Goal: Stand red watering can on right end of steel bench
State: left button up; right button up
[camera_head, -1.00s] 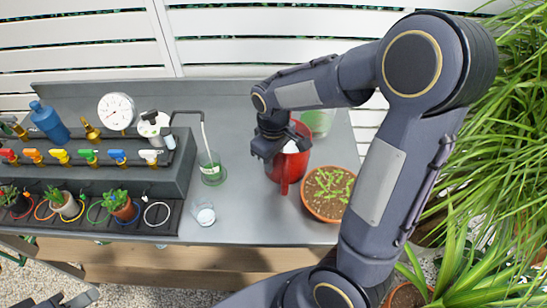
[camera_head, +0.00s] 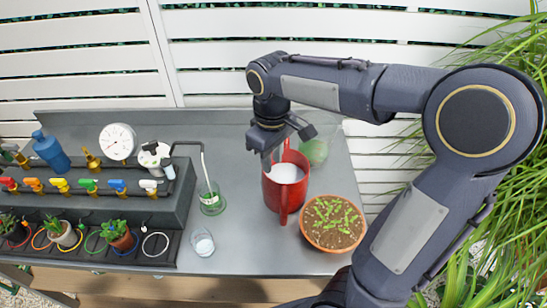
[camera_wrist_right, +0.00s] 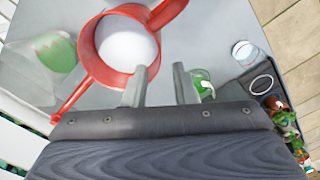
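The red watering can (camera_head: 284,190) stands upright on the right part of the steel bench (camera_head: 237,240), just left of the terracotta bowl. Its pale inside shows from above. In the right wrist view the can (camera_wrist_right: 88,48) lies at the upper left, with its spout and handle side partly cut off. My right gripper (camera_head: 284,146) is above and behind the can's rim, with its fingers apart. In the right wrist view the gripper (camera_wrist_right: 160,72) has nothing between its fingers, and one finger is close beside the can; contact cannot be told. My left gripper is not in view.
The terracotta bowl of seedlings (camera_head: 333,222) is right of the can near the front edge. A green-tinted glass vessel (camera_head: 315,152) is behind it. A tap rack (camera_head: 185,185) fills the left side.

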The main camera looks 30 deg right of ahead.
jog(key=s+a+m+t+y, duration=0.2)
jog(key=s+m, duration=0.1)
jog(key=s, duration=0.4)
jog(key=s+a+f+m+t+y, duration=0.1)
jog(key=s+a+m+t, duration=0.1)
jog(key=s, duration=0.6)
jog(key=shift+s+a+f+m+t+y, duration=0.25)
jog(key=shift+m+t+y, duration=0.2)
jog(key=shift+t, duration=0.35)
